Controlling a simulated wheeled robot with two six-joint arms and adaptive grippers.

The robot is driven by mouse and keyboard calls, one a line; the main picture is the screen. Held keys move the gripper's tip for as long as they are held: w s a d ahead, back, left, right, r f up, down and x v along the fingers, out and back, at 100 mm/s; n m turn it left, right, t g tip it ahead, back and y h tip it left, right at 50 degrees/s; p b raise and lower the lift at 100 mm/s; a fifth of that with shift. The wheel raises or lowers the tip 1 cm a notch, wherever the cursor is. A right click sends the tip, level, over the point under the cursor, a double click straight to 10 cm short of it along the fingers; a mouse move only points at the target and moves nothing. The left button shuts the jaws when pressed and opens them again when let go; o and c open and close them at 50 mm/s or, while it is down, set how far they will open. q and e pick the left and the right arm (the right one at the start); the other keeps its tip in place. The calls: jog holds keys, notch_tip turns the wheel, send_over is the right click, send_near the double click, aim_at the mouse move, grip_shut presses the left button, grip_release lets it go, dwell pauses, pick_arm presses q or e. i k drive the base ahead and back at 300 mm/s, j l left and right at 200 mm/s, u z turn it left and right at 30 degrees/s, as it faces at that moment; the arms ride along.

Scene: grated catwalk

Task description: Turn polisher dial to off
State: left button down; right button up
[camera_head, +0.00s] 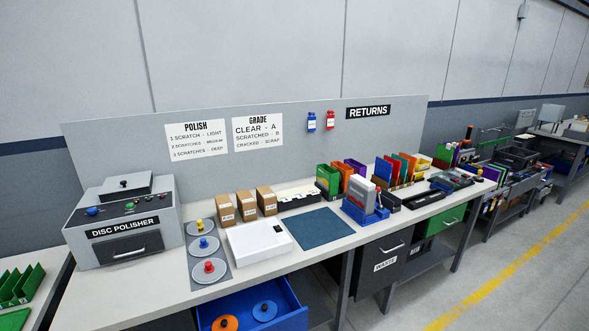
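The disc polisher (122,228) is a grey box at the left end of the bench, with a black front drawer under its name label. A raised lid with a black knob (123,183) is on top. Neither of my grippers is in view.
Beside the polisher, a grey mat (218,272) holds discs with yellow, blue and red knobs. A white box (259,242), brown cartons (246,206) and a dark blue mat (318,228) follow. An open blue drawer (290,296) juts out below the bench. Floor at the right is clear.

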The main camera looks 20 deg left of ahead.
aim_at(92, 211)
jog(key=u, duration=1.95)
